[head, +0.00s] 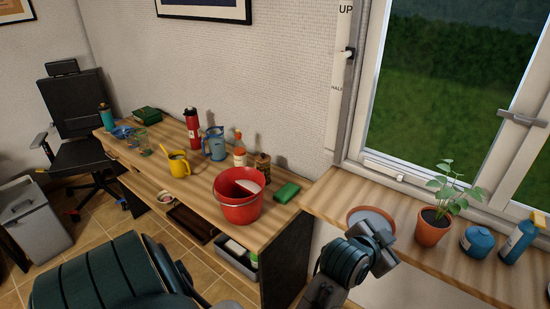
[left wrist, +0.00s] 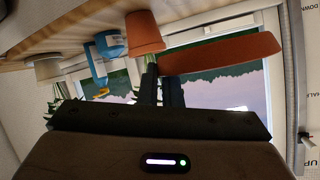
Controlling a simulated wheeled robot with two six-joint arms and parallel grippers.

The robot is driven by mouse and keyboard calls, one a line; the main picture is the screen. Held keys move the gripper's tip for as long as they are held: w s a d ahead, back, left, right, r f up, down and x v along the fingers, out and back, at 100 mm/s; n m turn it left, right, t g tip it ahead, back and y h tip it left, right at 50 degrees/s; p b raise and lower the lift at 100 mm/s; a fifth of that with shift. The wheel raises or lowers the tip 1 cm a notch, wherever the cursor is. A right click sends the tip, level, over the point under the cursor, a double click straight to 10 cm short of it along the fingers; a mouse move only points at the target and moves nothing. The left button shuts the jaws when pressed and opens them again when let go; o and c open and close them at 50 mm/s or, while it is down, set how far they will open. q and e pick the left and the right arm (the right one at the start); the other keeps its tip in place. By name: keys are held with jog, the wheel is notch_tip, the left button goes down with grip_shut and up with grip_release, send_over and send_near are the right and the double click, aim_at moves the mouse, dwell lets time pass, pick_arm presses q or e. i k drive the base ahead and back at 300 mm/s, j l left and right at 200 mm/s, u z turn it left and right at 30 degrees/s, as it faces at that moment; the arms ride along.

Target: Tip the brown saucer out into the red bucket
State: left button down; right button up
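The brown saucer (head: 371,215) is by the window at the right in the head view, with a greyish inside; its contents are unclear. In the left wrist view, which is upside down, the saucer (left wrist: 222,54) shows nearly edge-on. My left gripper (left wrist: 160,75) has its two dark fingers close together with the saucer's rim between them. In the head view my left gripper (head: 370,232) partly covers the saucer's near side. Whether the saucer touches the sill is unclear. The red bucket (head: 238,208) stands upright on the wooden desk, left of the saucer. My right gripper is in neither view.
A potted plant (head: 433,228) stands close right of the saucer, with a blue pot (head: 478,241) and blue bottle (head: 518,238) beyond.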

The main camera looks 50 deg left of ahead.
aim_at(239, 191)
jog(key=u, duration=1.85)
